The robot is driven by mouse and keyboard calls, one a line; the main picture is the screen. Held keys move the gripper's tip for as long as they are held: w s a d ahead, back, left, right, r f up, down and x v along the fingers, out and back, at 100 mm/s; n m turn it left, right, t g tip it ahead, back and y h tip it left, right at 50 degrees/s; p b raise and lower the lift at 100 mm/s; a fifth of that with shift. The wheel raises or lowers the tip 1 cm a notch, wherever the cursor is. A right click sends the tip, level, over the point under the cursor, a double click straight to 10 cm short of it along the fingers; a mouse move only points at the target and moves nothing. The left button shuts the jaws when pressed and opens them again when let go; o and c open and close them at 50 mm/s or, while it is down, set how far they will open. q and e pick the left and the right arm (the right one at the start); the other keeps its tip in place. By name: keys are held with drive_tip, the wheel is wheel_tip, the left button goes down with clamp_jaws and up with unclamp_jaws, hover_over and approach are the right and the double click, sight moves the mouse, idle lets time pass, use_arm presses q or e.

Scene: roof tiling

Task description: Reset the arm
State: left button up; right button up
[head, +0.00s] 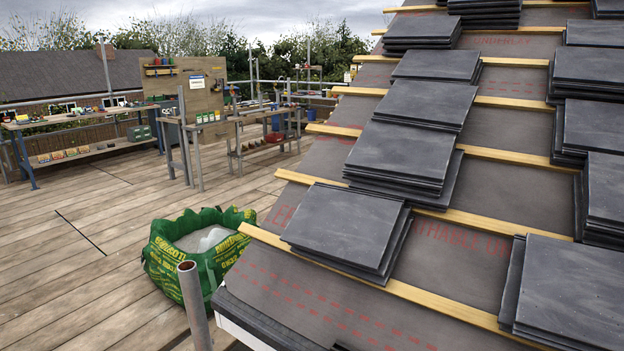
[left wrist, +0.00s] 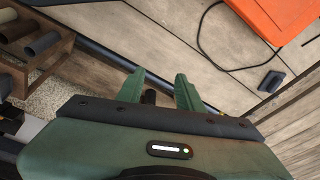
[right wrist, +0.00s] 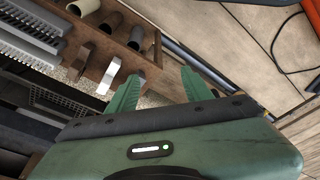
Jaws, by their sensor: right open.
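Neither of my arms shows in the head view. In the left wrist view the two green fingers of my left gripper (left wrist: 158,88) stand apart. A small dark shape (left wrist: 150,97) shows between their bases; I cannot tell what it is. In the right wrist view the green fingers of my right gripper (right wrist: 160,82) stand apart with nothing held between them. Both grippers hang over wooden floor boards beside a rack of pipe pieces. The arm links are hidden.
Stacks of dark slates (head: 345,225) lie on the roof's wooden battens (head: 400,288). A green bulk bag (head: 160,250) and a metal pole (head: 193,300) stand by the roof edge. Workbenches (head: 90,145) line the deck. An orange object (left wrist: 268,18) and a pipe rack (right wrist: 110,40) lie near the grippers.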

use_arm(q)
drive_tip(key=s+a+f+g+p, duration=0.1)
drive_tip(key=s+a+f+p, duration=0.2)
drive_tip(key=s+f, duration=1.5)
drive_tip(key=shift+s+a+f+g+p, duration=0.2)
drive_tip(key=shift+s+g+p, duration=0.1)
drive_tip(key=shift+s, duration=0.3)
use_arm(e)
drive_tip(key=s+d+f+g, duration=0.1)
drive_tip(key=s+d+f, duration=0.2)
drive_tip(key=s+f, duration=1.5)
drive_tip(key=shift+s+d+f+g, duration=0.2)
drive_tip(key=shift+s+g, duration=0.1)
drive_tip(key=shift+s, duration=0.3)
drive_tip(key=shift+c, duration=1.2)
drive_tip(key=shift+a, duration=0.1)
drive_tip(key=shift+c, duration=0.3)
